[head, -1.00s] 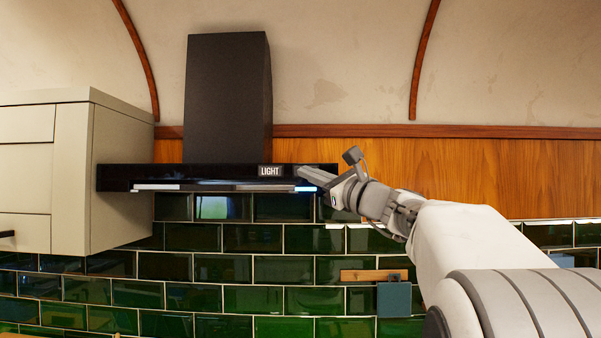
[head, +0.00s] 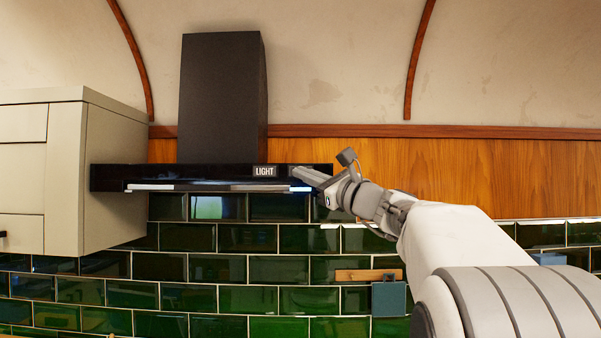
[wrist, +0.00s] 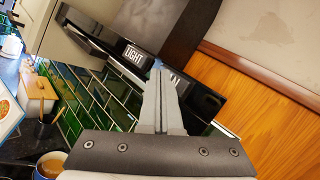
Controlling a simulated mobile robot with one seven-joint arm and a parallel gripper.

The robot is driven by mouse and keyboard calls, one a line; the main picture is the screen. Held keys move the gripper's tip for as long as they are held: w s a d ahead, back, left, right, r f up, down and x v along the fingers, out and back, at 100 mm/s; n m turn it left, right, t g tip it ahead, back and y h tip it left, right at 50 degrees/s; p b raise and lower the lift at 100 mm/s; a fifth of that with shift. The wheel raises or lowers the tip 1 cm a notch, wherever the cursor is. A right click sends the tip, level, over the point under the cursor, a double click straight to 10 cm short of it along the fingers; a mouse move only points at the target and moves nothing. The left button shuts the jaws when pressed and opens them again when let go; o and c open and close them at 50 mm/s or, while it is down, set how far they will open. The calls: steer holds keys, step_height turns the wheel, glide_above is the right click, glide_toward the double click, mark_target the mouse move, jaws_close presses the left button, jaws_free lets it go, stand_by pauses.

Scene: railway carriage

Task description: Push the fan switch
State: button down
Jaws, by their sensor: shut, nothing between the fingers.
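The black range hood (head: 140,172) hangs on the wall, with a LIGHT label (head: 264,171) on its front band. The LIGHT label also shows in the wrist view (wrist: 133,54). Just right of it, a second label, likely the fan switch (wrist: 175,80), is partly covered by my fingers. My gripper (head: 297,173) is shut and empty, its tips at the hood's front band right of LIGHT. In the wrist view my fingertips (wrist: 158,66) lie between the two labels. I cannot tell whether they touch the band. In the head view the switch is hidden behind my fingers.
A beige cabinet (head: 105,170) stands left of the hood. Green tiles (head: 230,268) cover the wall below, with a wooden rail (head: 362,275) there. Wood panelling right of the hood is clear.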

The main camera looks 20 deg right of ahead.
steer(key=shift+w+d, duration=0.2)
steer(key=shift+w, duration=0.25)
stand_by(0.5)
steer(key=shift+s, duration=0.1)
steer(key=shift+s+a+b, duration=0.35)
steer(key=shift+s+b, duration=0.05)
steer(key=shift+s, duration=0.35)
steer(key=s+a+b, duration=0.2)
steer(key=s+b, duration=0.1)
steer(key=s, duration=0.2)
steer(key=shift+s+a, duration=0.2)
steer(key=shift+s, duration=0.1)
stand_by(0.3)
